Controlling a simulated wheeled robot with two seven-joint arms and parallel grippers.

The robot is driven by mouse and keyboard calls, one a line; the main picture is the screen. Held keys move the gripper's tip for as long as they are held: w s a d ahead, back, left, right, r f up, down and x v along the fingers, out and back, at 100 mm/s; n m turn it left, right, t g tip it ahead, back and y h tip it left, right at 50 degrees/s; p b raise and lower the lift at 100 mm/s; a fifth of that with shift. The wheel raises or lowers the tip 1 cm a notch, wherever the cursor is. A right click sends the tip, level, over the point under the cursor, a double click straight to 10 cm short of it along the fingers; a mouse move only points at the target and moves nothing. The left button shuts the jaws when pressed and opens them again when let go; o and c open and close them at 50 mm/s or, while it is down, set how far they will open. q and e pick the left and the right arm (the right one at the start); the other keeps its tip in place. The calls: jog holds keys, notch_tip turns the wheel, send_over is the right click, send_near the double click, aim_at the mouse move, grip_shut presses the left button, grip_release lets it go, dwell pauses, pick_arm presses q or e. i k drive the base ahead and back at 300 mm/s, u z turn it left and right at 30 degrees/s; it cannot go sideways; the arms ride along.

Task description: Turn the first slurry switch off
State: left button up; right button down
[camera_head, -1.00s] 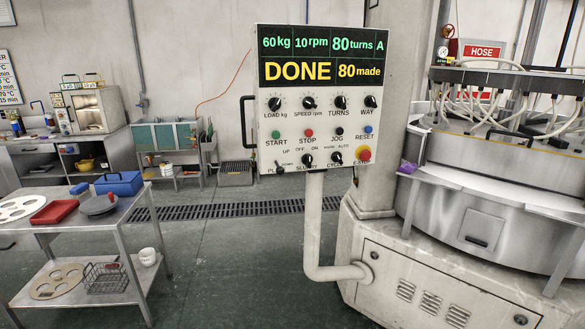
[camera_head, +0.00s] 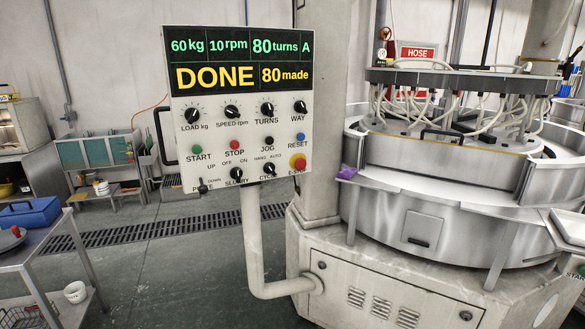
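The control panel (camera_head: 215,138) stands on a bent grey pipe left of the lapping machine. Its display (camera_head: 240,62) reads 60 kg, 10 rpm, 80 turns, A, DONE and 80 made. The slurry switch (camera_head: 236,174) is a black knob in the bottom row, with OFF and ON printed above it. Its exact pointing is too small to tell. A plate lever (camera_head: 203,187) is to its left, a cycle knob (camera_head: 269,169) to its right, and the red emergency stop (camera_head: 298,162) further right. Neither of my grippers is in view.
The lapping machine (camera_head: 440,215) with its hoses fills the right side. A metal cart (camera_head: 38,256) with a blue box (camera_head: 30,214) stands at the left. A second panel's edge shows at the far right. The floor (camera_head: 170,265) before the control panel is clear.

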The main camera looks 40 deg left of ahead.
aim_at(236, 173)
jog(key=z, duration=0.3)
jog(key=i, duration=0.8)
jog(key=u, duration=0.75)
jog(key=i, duration=0.8)
jog(key=u, duration=0.85)
